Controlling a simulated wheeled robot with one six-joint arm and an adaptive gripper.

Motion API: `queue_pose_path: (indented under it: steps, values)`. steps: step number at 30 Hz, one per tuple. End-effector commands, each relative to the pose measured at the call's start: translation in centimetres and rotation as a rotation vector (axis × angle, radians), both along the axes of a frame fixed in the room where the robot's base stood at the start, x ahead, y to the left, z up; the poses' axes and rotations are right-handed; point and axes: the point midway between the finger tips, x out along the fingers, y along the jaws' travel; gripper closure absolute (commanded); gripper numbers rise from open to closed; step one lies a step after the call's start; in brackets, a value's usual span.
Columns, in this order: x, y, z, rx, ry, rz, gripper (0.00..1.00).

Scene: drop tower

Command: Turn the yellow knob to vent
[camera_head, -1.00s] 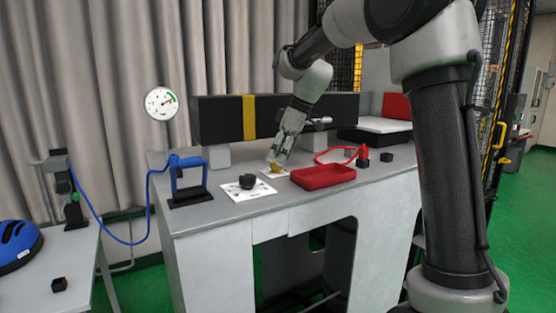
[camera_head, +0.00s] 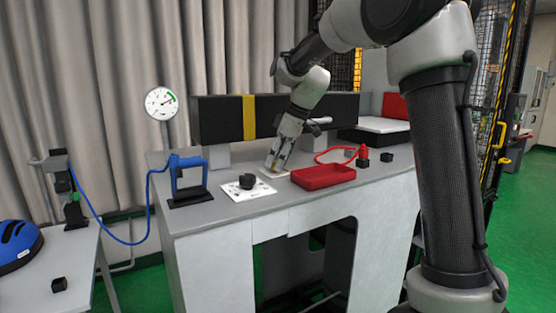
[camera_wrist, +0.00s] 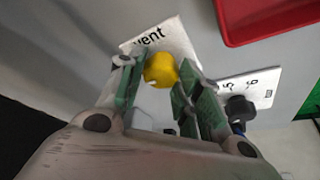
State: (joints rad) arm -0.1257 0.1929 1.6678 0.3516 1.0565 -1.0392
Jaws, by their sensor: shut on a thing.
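The yellow knob (camera_wrist: 160,70) sits on a white plate (camera_wrist: 178,38) whose lettering ends in "ent", in the wrist view. My gripper (camera_wrist: 155,80) reaches down over the knob with one finger on each side and is shut on it. A white mark shows on the knob's near side. In the head view my gripper (camera_head: 272,167) is at the small white plate (camera_head: 284,174) on the bench, and the fingers hide the knob there.
A second white plate with a black knob (camera_head: 247,181) lies to the left. A red tray (camera_head: 323,177) is close on the right. A blue frame (camera_head: 188,180) stands further left, with a dial gauge (camera_head: 161,103) behind. A long dark beam (camera_head: 300,113) runs behind my gripper.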

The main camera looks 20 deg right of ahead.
Motion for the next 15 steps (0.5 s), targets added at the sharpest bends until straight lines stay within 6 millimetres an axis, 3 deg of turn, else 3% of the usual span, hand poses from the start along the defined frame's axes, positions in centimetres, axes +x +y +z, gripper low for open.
queue_pose_path:
  steps: [15]
  values:
    - [-0.20, 0.19, 0.05, 0.000, -0.002, -0.349, 0.89]
